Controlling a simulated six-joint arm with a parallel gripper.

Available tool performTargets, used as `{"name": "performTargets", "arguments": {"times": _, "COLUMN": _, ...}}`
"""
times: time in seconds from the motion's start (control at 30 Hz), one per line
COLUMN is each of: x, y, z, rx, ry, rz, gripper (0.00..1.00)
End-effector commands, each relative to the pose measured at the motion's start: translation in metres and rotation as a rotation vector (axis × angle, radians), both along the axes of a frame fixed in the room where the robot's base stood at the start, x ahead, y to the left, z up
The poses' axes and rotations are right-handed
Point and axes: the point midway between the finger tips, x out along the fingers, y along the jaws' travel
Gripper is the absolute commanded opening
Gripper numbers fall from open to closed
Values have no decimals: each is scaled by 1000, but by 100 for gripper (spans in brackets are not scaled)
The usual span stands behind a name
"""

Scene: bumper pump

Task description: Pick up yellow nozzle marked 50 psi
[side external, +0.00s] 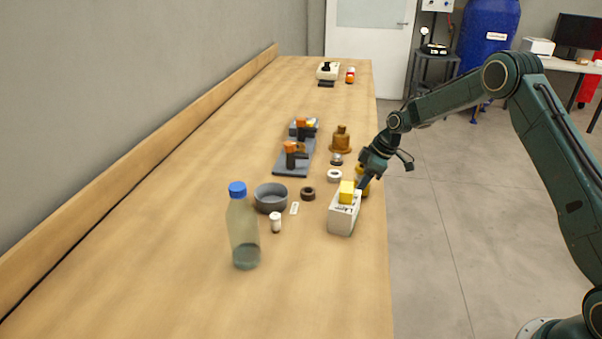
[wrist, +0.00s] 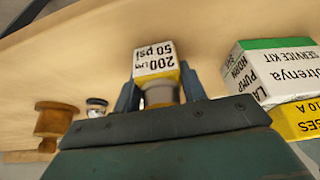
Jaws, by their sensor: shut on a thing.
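The yellow nozzle marked 50 psi (wrist: 156,62) shows in the wrist view with a white label that also reads 200 LPM. My gripper (wrist: 160,92) has a dark finger on each side of the nozzle's grey round neck and is shut on it. In the side view my gripper (side external: 366,179) is low at the table's right edge, just behind the white box. The nozzle shows there only as a small partly hidden yellow patch (side external: 362,187). I cannot tell whether it touches the table.
A bottle (side external: 243,232) and grey bowl (side external: 270,198) stand left. The table's far left is clear.

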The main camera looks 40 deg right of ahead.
Motion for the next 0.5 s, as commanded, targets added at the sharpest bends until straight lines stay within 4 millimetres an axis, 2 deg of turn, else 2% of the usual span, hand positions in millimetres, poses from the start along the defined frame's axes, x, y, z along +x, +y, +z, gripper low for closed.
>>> {"name": "performTargets", "arguments": {"times": 0.27, "x": 1, "y": 0, "z": 13, "rx": -1, "ry": -5, "rz": 1, "gripper": 12}}
{"name": "performTargets", "arguments": {"times": 0.5, "x": 1, "y": 0, "z": 44, "rx": -1, "ry": -5, "rz": 1, "gripper": 12}}
